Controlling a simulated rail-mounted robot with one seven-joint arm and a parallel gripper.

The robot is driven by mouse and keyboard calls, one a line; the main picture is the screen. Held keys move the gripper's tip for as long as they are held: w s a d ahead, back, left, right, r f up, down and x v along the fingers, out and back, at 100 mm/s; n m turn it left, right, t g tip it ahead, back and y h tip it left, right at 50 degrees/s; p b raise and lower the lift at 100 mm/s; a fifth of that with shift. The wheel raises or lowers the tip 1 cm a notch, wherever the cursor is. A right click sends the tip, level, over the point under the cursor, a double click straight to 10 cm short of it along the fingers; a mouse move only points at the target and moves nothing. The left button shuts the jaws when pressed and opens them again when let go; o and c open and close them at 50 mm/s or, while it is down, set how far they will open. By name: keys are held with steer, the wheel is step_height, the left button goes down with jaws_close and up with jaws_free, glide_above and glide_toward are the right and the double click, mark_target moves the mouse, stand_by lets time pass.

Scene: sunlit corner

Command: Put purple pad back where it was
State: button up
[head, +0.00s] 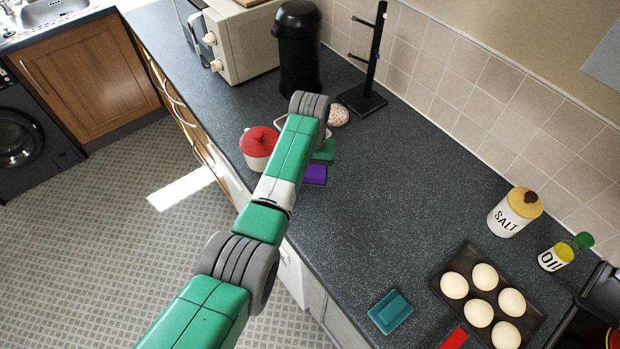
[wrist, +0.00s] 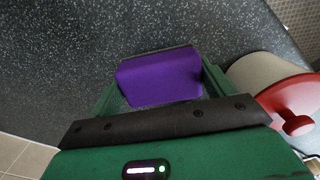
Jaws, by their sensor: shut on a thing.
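The purple pad (head: 316,174) shows just below my gripper in the head view, over the counter near the red-lidded pot. In the wrist view the purple pad (wrist: 160,78) fills the space between my two green fingers. My gripper (head: 323,155) is shut on it, with one finger at each side in the wrist view (wrist: 158,85). The dark counter lies beneath the pad. I cannot tell whether the pad touches the counter or hangs a little above it. My arm hides part of the counter behind it.
The pot with a red lid (head: 259,142) stands close beside my gripper. A black mug stand (head: 365,98) and black canister (head: 299,50) are behind. A teal dish (head: 390,312), egg tray (head: 440,284) and salt jar (head: 505,218) are at right. The mid-counter is clear.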

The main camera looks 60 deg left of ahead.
mark_target(310, 178)
step_height(310, 178, down, 3)
steer(key=shift+f, duration=0.15)
steer(key=shift+f+b, duration=0.15)
steer(key=shift+b, duration=0.2)
steer(key=o, duration=0.9)
step_height(310, 178, up, 12)
steer(key=p, duration=0.2)
steer(key=shift+p, duration=0.35)
